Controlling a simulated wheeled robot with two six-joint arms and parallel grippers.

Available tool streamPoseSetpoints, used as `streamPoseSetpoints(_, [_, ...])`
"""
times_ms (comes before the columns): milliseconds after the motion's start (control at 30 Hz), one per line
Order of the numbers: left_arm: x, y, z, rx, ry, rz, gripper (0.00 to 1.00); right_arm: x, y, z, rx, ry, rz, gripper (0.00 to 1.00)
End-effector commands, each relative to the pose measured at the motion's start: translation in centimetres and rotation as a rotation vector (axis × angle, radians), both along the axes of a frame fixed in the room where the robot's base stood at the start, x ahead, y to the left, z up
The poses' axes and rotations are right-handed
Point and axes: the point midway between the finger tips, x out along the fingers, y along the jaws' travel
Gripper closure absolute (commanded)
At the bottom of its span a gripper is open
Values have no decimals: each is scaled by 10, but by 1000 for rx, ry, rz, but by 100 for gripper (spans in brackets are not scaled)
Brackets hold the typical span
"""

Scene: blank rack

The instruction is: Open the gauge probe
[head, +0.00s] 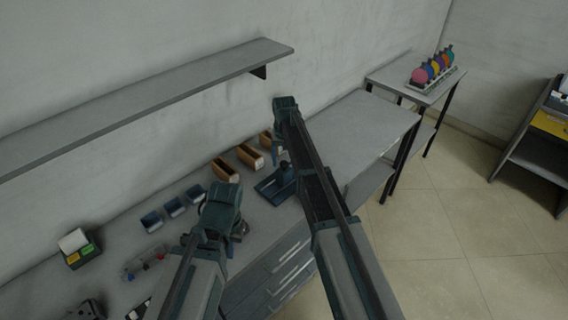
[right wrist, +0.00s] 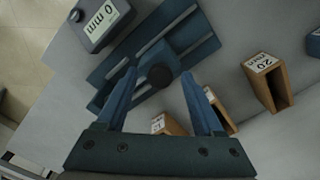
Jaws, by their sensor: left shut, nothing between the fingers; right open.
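A dark blue gauge fixture (head: 268,189) stands on the bench near the wooden holders. In the right wrist view its base is a ribbed blue plate (right wrist: 182,38) with a block and a round black knob (right wrist: 161,76). I take this to be the gauge probe; its open or closed state cannot be told. My right gripper (right wrist: 158,72) is open, and the knob appears between its fingertips; contact cannot be judged. In the head view the right gripper (head: 279,152) hangs above the fixture. My left gripper (head: 238,236) is shut and empty, over the bench to the left.
Several wooden holders (head: 224,171) stand behind, one labelled "20 mm" (right wrist: 267,80). A wall shelf (head: 150,98) hangs above. The bench's right end (head: 365,125) is clear.

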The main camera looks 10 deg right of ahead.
Motion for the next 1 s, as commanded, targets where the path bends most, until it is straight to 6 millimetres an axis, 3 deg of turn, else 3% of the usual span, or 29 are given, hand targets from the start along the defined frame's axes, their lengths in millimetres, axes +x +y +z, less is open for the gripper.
streamPoseSetpoints(133, [0, 0, 1, 0, 0, 0, 100, 0, 0, 1, 0, 0, 0, 35])
streamPoseSetpoints(500, [0, 0, 1, 0, 0, 0, 100, 0, 0, 1, 0, 0, 0, 100])
streamPoseSetpoints(1000, [0, 0, 1, 0, 0, 0, 100, 0, 0, 1, 0, 0, 0, 100])
